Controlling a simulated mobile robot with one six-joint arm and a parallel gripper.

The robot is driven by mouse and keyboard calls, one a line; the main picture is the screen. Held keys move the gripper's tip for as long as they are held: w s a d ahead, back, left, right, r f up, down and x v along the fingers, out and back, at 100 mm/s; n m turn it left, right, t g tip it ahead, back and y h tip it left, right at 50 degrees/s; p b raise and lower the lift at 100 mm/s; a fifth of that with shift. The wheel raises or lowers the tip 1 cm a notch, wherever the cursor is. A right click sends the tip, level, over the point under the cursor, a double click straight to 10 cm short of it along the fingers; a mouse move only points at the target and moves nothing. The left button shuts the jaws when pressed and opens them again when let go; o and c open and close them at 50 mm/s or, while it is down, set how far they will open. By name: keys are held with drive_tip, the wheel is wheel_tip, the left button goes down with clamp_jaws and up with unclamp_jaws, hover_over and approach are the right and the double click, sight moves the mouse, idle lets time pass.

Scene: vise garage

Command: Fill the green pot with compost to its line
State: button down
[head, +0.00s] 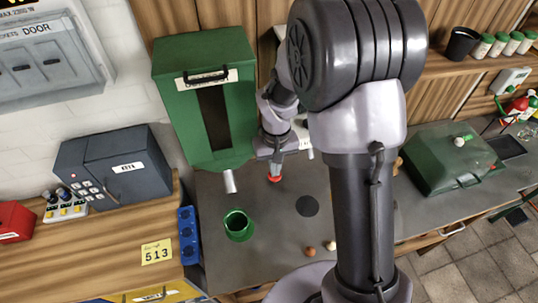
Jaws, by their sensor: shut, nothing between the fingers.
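The green pot (239,226) stands upright on the grey worktop; its inside looks dark and green, and I cannot make out a fill line or a compost level. A tall green dispenser (174,105) with a dark window and a label stands behind it. Its pale spout (230,181) points down, just behind and above the pot in the picture. My gripper (275,170) is shut and empty, pointing down to the right of the spout. A red piece (275,178) shows right at its tips; I cannot tell whether they touch.
A dark round disc (307,206) lies on the worktop right of the pot. Small round brown items (310,251) lie near the front edge. A blue strip (188,235) stands left of the pot. A green lidded box (447,158) is at the right. My arm hides part of the worktop.

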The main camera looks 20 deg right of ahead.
drive_tip(key=shift+f+b, duration=1.1)
drive_tip(key=shift+f, duration=0.35)
drive_tip(key=shift+r, duration=0.15)
wheel_tip(320, 180, up, 6)
drive_tip(key=p, duration=0.5)
drive_tip(key=shift+r, duration=0.15)
drive_tip(key=shift+f, duration=0.2)
